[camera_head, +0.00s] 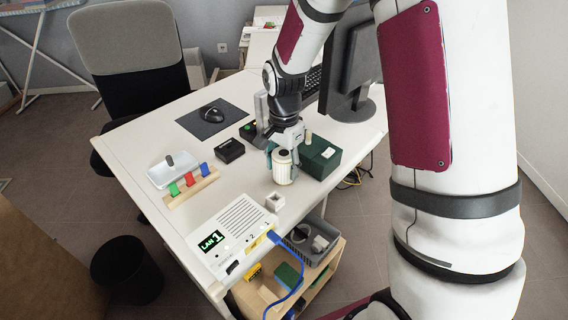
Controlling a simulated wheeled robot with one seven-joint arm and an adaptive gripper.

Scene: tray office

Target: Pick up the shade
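A small whitish cylinder with a darker band near its top, which looks like the shade (283,172), is upright at the right part of the white desk. My gripper (284,153) points down right at its top, with teal fingers at its sides. Whether the fingers press on the shade or stand apart from it is too small to tell. Whether its base touches the desk is also unclear.
A dark green box (321,158) stands close right of the shade. A rack with coloured tabs (191,187), a tray (172,168) and a black box (230,150) lie left.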

